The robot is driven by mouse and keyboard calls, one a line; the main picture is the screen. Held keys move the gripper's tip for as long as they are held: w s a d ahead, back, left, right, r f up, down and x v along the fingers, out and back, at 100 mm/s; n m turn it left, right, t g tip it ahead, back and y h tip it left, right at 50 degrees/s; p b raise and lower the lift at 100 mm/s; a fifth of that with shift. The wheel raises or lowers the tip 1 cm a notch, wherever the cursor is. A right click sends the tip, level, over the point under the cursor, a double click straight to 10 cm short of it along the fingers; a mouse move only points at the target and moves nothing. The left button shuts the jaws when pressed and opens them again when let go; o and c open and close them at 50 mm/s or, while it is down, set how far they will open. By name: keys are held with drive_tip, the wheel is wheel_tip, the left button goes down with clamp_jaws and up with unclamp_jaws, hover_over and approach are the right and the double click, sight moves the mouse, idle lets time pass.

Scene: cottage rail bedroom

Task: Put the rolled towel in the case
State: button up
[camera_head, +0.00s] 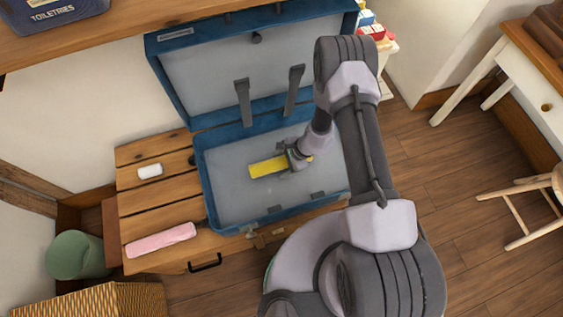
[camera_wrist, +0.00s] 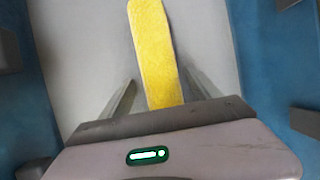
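A yellow roll (camera_head: 268,166), which looks like a rolled towel, lies inside the open blue case (camera_head: 213,205), near the middle of its grey floor. My gripper (camera_head: 297,158) is down inside the case at the right end of the roll. In the wrist view the yellow roll (camera_wrist: 154,50) runs between my two fingers (camera_wrist: 157,97). The fingers stand apart with a gap on each side of the roll, so my gripper looks open. The roll's near end is hidden behind the gripper body.
The case lid (camera_head: 215,70) stands open at the back, with two dark straps. A pink roll (camera_head: 161,240) and a small white roll (camera_head: 150,171) lie on the wooden slats (camera_head: 150,203) left of the case. A green bin (camera_head: 75,255) and wicker basket (camera_head: 95,300) stand lower left.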

drive_tip(key=p+v, duration=0.5)
drive_tip(key=v, duration=0.7)
drive_tip(key=w+a+r+n+t+y, duration=0.1)
drive_tip(key=w+r+n, duration=0.1)
drive_tip(key=r, duration=1.1)
drive_tip(key=w+a+r+n+t, duration=0.1)
drive_tip(key=w+a+r+n, duration=0.15)
drive_tip(key=r, duration=1.05)
drive_tip(key=s+d+r+n, duration=0.1)
drive_tip(key=s+r+n, duration=0.1)
drive_tip(key=s+r, duration=0.35)
drive_tip(key=s+r+n, duration=0.1)
drive_tip(key=s+r, duration=0.2)
drive_tip(key=r, duration=0.6)
drive_tip(key=s+d+r+n+t+h, duration=0.1)
drive_tip(key=s+d+r+h, duration=0.1)
drive_tip(key=s, duration=0.4)
drive_tip(key=s+d+r+n+t+h, duration=0.1)
drive_tip(key=s+d+r+h, duration=0.1)
drive_tip(key=s, duration=0.4)
wheel_tip(320, 180, up, 2)
drive_tip(key=shift+d+r+t, duration=0.1)
drive_tip(key=shift+d+t, duration=0.2)
drive_tip(key=shift+d, duration=0.6)
drive_tip(key=shift+s, duration=0.1)
